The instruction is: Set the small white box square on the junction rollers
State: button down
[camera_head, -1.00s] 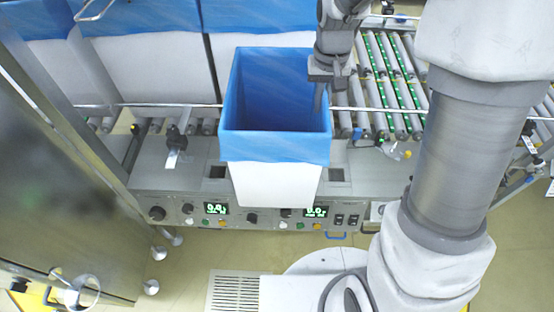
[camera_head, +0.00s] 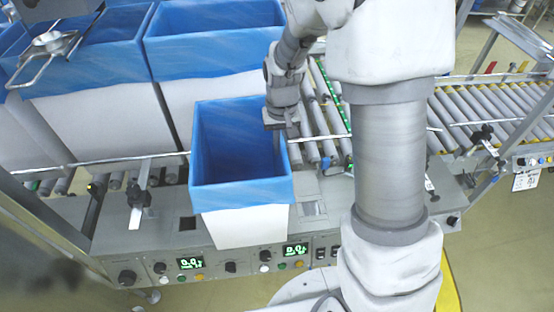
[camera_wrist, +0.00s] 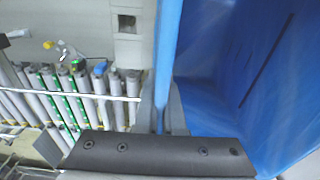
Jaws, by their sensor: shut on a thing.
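The small white box (camera_head: 245,227), lined with blue film folded over its rim, stands upright over the grey control bench. My gripper (camera_head: 279,128) is shut on the right wall of the box, one finger inside and one outside. In the wrist view my gripper (camera_wrist: 165,122) pinches the thin blue-covered wall, with the blue inside of the box (camera_wrist: 235,75) at right. Rollers with green strips (camera_head: 330,92) lie right of and behind the box, partly hidden by my arm. They also show at left in the wrist view (camera_wrist: 72,92). The box's underside is hidden.
Larger blue-lined white boxes (camera_head: 112,125) stand behind and left. A metal rail (camera_head: 120,162) runs behind the small box. A lit control panel (camera_head: 215,262) is on the bench front. More rollers (camera_head: 490,105) continue at right. A steel frame stands at left.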

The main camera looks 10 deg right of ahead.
aim_at(280, 156)
jog(key=shift+f, duration=1.85)
jog(key=shift+f, duration=0.2)
jog(key=c, duration=1)
grip_release()
